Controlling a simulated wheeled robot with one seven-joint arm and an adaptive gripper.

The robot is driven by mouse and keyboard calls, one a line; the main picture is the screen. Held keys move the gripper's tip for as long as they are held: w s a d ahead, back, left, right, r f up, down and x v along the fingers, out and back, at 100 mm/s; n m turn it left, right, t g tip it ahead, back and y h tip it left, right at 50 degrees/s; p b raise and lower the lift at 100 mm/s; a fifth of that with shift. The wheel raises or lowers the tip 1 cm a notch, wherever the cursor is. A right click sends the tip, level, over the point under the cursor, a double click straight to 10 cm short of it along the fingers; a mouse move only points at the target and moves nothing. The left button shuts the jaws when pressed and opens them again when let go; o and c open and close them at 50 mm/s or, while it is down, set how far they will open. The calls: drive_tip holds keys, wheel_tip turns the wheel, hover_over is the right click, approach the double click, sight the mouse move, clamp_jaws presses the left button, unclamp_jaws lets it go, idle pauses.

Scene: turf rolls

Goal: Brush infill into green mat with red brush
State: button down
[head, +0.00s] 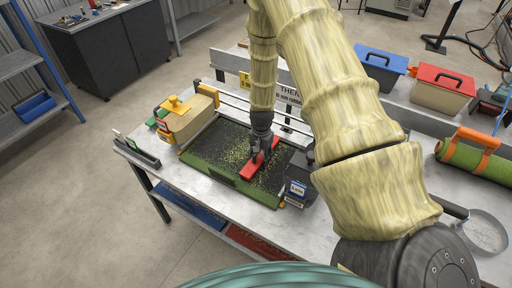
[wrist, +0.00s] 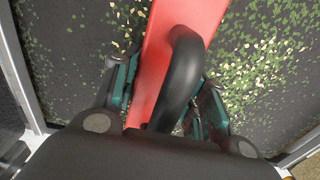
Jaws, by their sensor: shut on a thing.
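The red brush (head: 258,164) lies over the green mat (head: 228,177), in the right half of its dark top. In the wrist view the brush is a long red bar (wrist: 196,18) with a black loop handle (wrist: 184,75). My gripper (head: 263,145) is shut on the brush; its two fingers (wrist: 160,100) stand on either side of the handle. Pale yellow-green infill specks (wrist: 262,68) are scattered over the dark surface on both sides of the brush. The brush's underside is hidden, so I cannot tell whether its bristles touch the mat.
A beige box with a yellow handle (head: 187,115) stands at the mat's left corner. A small dark box with labels (head: 297,190) is at the right. Blue (head: 381,66) and red-lidded (head: 443,86) bins, a green roll (head: 474,160) and a pan (head: 482,233) stand farther right.

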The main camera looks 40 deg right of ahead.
sight(278, 169)
drive_tip(key=shift+s+d+p, duration=0.2)
drive_tip(key=shift+s+d, duration=0.3)
drive_tip(key=shift+s, duration=0.75)
drive_tip(key=shift+s+d+p, duration=0.25)
drive_tip(key=shift+s+d, duration=0.25)
drive_tip(key=shift+s, duration=0.75)
drive_tip(key=shift+s+d+p, duration=0.2)
drive_tip(key=shift+s+d, duration=0.3)
drive_tip(key=shift+s, duration=0.75)
drive_tip(key=shift+w, duration=0.1)
drive_tip(key=shift+w+a, duration=0.4)
drive_tip(key=shift+w, duration=0.55)
drive_tip(key=shift+w+a, duration=0.45)
drive_tip(key=shift+w, duration=0.55)
drive_tip(key=shift+w+a, duration=0.4)
drive_tip(key=shift+w, duration=0.55)
drive_tip(key=shift+s+d, duration=0.1)
drive_tip(key=shift+s, duration=0.05)
drive_tip(key=shift+s+d+p, duration=0.1)
drive_tip(key=shift+s+d, duration=0.25)
drive_tip(key=shift+s, duration=0.6)
drive_tip(key=shift+s+d+p, duration=0.15)
drive_tip(key=shift+s+d, duration=0.25)
drive_tip(key=shift+s, duration=0.55)
drive_tip(key=shift+s+d+p, duration=0.1)
drive_tip(key=shift+s+d, duration=0.25)
drive_tip(key=shift+s, duration=0.6)
